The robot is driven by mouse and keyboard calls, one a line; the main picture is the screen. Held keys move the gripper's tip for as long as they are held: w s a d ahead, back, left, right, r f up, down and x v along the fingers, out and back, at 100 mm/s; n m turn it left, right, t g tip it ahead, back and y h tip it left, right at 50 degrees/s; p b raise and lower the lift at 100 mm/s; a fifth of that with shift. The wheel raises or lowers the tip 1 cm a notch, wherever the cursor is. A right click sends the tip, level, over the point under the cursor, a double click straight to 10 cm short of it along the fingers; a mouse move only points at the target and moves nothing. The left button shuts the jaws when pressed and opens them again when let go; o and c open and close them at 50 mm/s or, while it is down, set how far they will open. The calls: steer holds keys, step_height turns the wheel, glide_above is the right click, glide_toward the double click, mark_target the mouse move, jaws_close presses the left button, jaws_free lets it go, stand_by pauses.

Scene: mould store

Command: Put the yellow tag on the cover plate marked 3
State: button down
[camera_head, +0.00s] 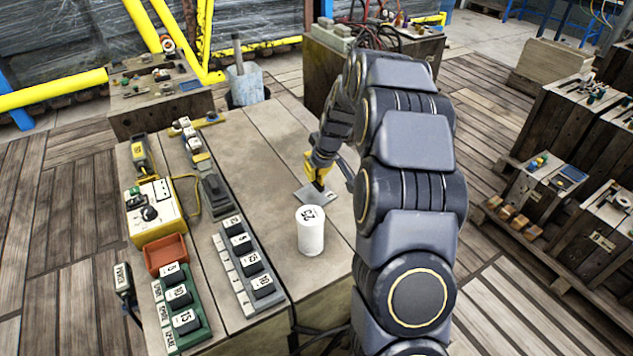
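My gripper (318,183) points down over the middle of the table (262,150). A yellow piece (309,166) shows at its fingers; I cannot tell whether it is the yellow tag or part of the gripper. A flat grey plate (308,196) with a small hole is just under the fingertips. I cannot tell whether it is gripped or lies on the table. I make out no plate clearly marked 3. Small dark blocks with white number labels stand in a grey rack (231,270) and a green rack (194,342); most numbers are too small to read surely.
A white numbered cylinder (311,238) stands upright in front of the gripper. An orange-red tray (166,255), a yellow control box (153,214) and a yellow-black handheld device (143,156) are at the left. The table's far middle is clear.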

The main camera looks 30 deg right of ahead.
mark_target(318, 181)
steer(key=shift+s+f, duration=0.1)
steer(key=shift+f, duration=1.35)
steer(key=shift+f, duration=0.1)
steer(key=c, duration=1.2)
jaws_free()
steer(key=shift+o, duration=0.2)
